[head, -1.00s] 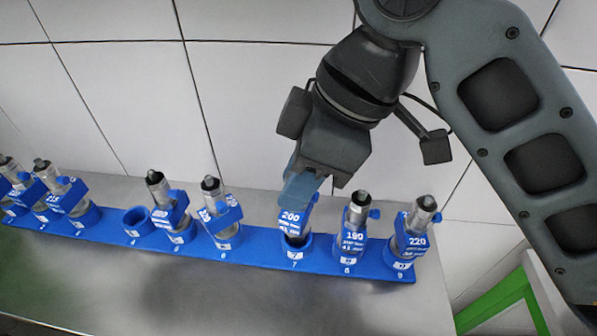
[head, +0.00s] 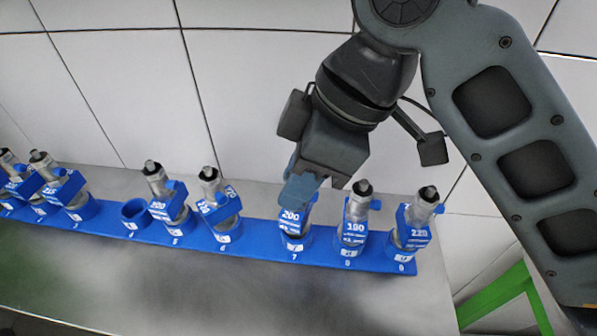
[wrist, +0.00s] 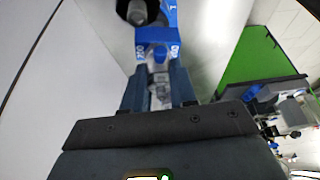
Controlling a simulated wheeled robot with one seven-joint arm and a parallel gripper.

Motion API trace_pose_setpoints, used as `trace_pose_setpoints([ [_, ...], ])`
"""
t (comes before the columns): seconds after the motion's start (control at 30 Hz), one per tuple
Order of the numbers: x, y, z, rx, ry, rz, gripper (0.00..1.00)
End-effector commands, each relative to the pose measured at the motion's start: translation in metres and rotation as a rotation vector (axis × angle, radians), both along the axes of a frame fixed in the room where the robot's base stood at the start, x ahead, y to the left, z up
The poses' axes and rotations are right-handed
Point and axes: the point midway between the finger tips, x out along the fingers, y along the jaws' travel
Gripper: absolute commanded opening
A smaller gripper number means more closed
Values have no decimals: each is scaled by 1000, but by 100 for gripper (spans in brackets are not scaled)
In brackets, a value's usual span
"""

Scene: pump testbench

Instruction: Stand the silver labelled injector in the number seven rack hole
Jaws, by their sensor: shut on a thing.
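The injector with a blue collar marked 200 (head: 291,219) stands roughly upright in the hole of the rack marked 7. Its collar sits close above the hole's blue ring (head: 296,243). My gripper (head: 300,190) is above it, shut on the injector's top, which the fingers hide in the head view. In the wrist view my gripper (wrist: 158,88) closes around the injector's top, with its blue collar (wrist: 157,42) just beyond the fingers. The blue rack (head: 262,244) runs along the steel bench.
The injector marked 190 (head: 355,228) in hole 8 and the one marked 220 (head: 415,232) in hole 9 stand close on the right. Other injectors stand on the left. Hole 4 (head: 135,212) is empty. The bench front (head: 230,290) is clear.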

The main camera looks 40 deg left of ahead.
Motion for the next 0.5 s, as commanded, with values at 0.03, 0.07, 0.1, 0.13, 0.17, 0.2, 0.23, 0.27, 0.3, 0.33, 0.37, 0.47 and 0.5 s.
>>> trace_pose_setpoints([
  [0.03, 0, 0, -1, 1, 0, 0, 0],
  [0.07, 0, 0, -1, 1, 0, 0, 0],
  [0.1, 0, 0, -2, 1, 0, 0, 0],
  [0.13, 0, 0, -3, 0, -1, 0, 0],
  [0.17, 0, 0, -3, 0, -1, 0, 0],
  [0.2, 0, 0, -4, 0, -1, 0, 0],
  [0.23, 0, 0, -4, 0, -1, 0, 0],
  [0.27, 0, 0, -5, 0, -1, 0, 0],
  [0.3, 0, 0, -5, 0, -1, 0, 0],
  [0.33, 0, 0, -6, 0, -1, 0, 0],
  [0.37, 0, 0, -6, 0, -1, 0, 0],
  [0.47, 0, 0, -8, 0, -1, 0, 0],
  [0.5, 0, 0, -8, 0, -1, 0, 0],
])
